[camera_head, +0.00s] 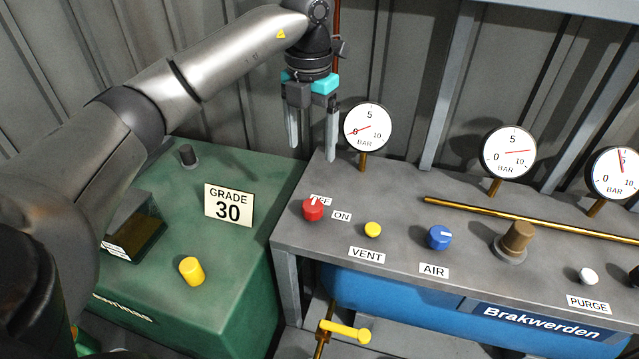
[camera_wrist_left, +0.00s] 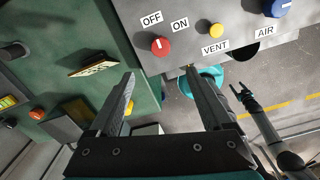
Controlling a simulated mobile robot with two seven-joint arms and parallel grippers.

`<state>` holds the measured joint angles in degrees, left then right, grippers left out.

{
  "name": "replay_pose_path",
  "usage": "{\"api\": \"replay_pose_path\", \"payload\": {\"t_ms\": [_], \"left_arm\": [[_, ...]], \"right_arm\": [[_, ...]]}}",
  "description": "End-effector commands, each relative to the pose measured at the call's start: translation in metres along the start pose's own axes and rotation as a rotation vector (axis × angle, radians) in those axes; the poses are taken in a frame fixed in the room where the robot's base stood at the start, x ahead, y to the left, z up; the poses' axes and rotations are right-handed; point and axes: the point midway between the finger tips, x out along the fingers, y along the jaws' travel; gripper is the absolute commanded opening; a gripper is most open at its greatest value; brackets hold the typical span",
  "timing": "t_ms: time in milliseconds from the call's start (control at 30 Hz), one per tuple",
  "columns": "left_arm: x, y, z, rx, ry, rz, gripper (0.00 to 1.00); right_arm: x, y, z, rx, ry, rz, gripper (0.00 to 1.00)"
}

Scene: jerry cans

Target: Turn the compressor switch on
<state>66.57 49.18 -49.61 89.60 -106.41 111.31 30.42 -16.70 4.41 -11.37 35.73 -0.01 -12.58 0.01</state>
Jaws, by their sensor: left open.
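The compressor switch is a red knob (camera_head: 313,209) at the left end of the grey compressor panel (camera_head: 390,262). Its white mark points up toward the OFF label (camera_head: 322,200), partly hidden behind it; the ON label (camera_head: 342,216) is to its right. The knob also shows in the left wrist view (camera_wrist_left: 160,46), beyond my fingertips. My left gripper (camera_head: 312,150) is open and empty, above and behind the knob, apart from it. A dark gripper, seemingly my right one (camera_wrist_left: 248,95), shows small in the left wrist view; its jaws are unclear.
A yellow VENT button (camera_head: 373,230) and blue AIR knob (camera_head: 439,237) are right of the switch. A pressure gauge (camera_head: 367,127) stands close to my left gripper. A green machine (camera_head: 235,265) with a GRADE 30 sign (camera_head: 229,205) is on the left.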

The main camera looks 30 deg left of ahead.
Motion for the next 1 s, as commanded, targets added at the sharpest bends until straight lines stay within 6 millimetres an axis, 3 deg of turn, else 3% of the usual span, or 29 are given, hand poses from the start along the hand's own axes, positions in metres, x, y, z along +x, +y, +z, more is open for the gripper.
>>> {"api": "replay_pose_path", "payload": {"t_ms": [167,700,1000], "left_arm": [[0.018,0.0,-0.001,0.0,0.004,0.0,0.83],[0.128,0.0,-0.001,-0.001,0.005,-0.001,0.83],[0.151,0.0,0.0,0.0,0.001,-0.001,0.83]], "right_arm": [[0.002,0.0,0.011,0.0,-0.018,0.0,0.68],[0.011,0.001,0.013,-0.002,-0.018,0.001,0.68],[0.014,0.001,0.009,-0.003,-0.011,0.001,0.68]]}}
